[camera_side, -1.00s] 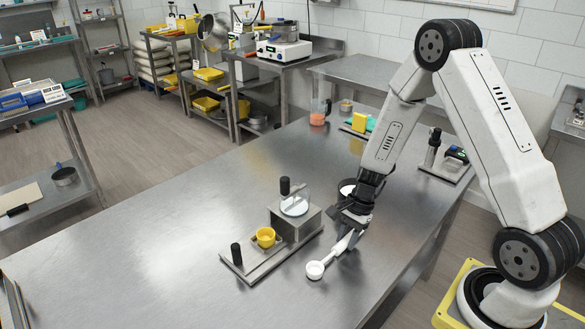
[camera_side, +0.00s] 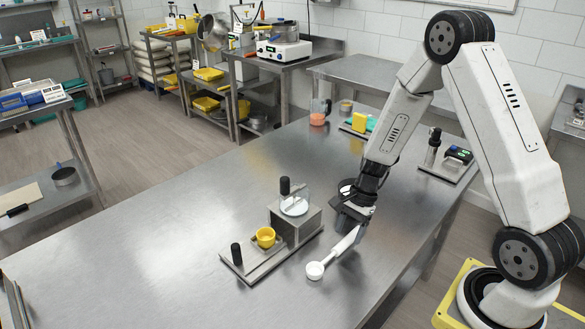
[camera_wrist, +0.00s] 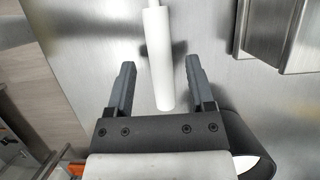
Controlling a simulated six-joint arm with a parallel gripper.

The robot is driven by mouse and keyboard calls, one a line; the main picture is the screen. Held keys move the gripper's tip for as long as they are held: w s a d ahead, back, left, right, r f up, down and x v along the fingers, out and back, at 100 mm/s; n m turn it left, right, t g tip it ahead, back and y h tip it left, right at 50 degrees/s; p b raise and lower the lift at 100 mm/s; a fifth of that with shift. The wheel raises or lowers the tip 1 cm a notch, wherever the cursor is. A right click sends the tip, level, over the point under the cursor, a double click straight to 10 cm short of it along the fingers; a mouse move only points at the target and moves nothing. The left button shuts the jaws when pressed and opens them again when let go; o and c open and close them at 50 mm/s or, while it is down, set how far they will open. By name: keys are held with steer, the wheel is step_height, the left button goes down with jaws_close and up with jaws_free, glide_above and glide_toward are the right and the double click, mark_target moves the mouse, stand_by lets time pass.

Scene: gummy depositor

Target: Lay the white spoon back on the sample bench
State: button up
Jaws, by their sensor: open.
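The white spoon (camera_side: 338,252) lies on the steel sample bench (camera_side: 150,240), its round bowl toward the front and its handle running back toward my gripper (camera_side: 353,222). In the wrist view, the handle's end (camera_wrist: 159,60) shows between the two dark fingers of my gripper (camera_wrist: 160,68), with a gap on each side. The jaws are open and hold nothing. The spoon's bowl is out of the wrist view. The exact height of the fingers above the handle is hard to tell.
A metal depositor fixture (camera_side: 300,222) with black knobs and a yellow cup (camera_side: 265,237) stands left of the spoon. The front and left of the bench are clear.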

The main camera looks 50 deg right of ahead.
steer(key=v, duration=1)
steer(key=shift+f, duration=0.1)
stand_by(0.3)
steer(key=s+a+r+n+t+h, duration=0.1)
steer(key=s+a+n+h, duration=0.1)
steer(key=a+n, duration=0.3)
steer(key=s+a+r+n+t+h, duration=0.1)
steer(key=a+n, duration=0.5)
steer(key=n, duration=0.7)
steer(key=s+r+h, duration=0.1)
steer(key=s, duration=0.1)
steer(key=shift+s+a+t, duration=0.25)
steer(key=shift+s+t, duration=0.05)
steer(key=shift+s, duration=0.1)
